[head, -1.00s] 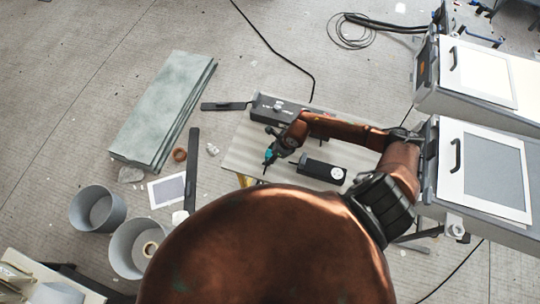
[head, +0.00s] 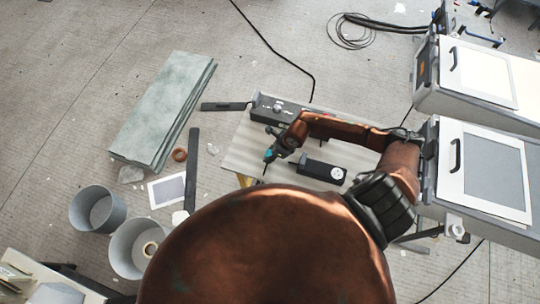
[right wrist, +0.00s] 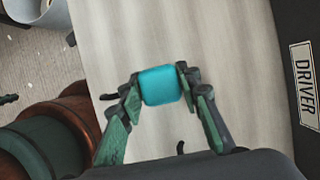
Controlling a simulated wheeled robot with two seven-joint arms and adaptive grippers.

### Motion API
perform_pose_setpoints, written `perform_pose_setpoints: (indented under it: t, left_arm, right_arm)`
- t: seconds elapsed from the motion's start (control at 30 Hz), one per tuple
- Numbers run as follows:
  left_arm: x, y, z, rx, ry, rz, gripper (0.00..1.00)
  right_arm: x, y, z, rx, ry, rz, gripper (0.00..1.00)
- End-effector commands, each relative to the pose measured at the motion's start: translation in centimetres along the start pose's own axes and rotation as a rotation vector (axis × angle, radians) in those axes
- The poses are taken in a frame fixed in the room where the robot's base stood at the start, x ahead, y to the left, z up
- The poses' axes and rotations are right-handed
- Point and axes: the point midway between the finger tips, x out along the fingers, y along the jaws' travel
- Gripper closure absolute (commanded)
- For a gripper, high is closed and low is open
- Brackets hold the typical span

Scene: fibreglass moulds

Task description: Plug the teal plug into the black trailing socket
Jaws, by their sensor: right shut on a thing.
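The teal plug (head: 268,155) is held over the left part of the table, above its surface as far as I can tell. My right gripper (right wrist: 159,88) is shut on the plug, with one finger on each side of it. The plug (right wrist: 158,85) shows its broad teal face in the right wrist view; its pins are not visible. The black trailing socket (head: 318,169), a dark block with a white round face at its right end, lies on the table to the right of my gripper, apart from the plug. My left gripper is not in view.
White-fronted cabinets (head: 485,165) stand at right. Grey buckets (head: 72,212) and a stone-like slab (head: 165,105) are at left.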

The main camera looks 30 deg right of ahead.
Motion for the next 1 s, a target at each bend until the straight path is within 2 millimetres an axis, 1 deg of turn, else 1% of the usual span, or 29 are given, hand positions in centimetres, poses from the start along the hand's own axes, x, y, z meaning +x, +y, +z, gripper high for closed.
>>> perform_pose_setpoints:
  t: [0.17,0.27,0.37,0.47,0.5,0.73,0.8,1.0]
  left_arm:
    - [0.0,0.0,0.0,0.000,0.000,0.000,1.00]
    - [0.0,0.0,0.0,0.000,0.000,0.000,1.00]
    - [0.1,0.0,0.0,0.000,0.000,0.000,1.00]
    - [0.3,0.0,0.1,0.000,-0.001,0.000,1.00]
    - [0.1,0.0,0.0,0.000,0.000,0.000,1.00]
    - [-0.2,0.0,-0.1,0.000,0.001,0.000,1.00]
    - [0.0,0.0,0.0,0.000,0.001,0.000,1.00]
    - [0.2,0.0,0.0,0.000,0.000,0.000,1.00]
  right_arm:
    - [-0.1,0.0,0.1,0.000,0.000,0.000,0.90]
    - [-0.5,0.0,0.2,-0.001,-0.001,-0.001,0.90]
    - [-1.4,-0.1,0.6,-0.001,-0.001,-0.001,0.90]
    - [-3.1,-0.1,1.4,-0.004,-0.003,-0.003,0.90]
    - [-4.0,0.8,1.2,-0.005,-0.001,0.001,0.90]
    - [-9.9,4.6,1.1,-0.005,-0.001,0.000,0.90]
    - [-10.7,6.4,0.2,-0.004,0.001,0.003,0.90]
    - [-13.2,9.8,-1.0,-0.002,0.001,0.001,0.90]
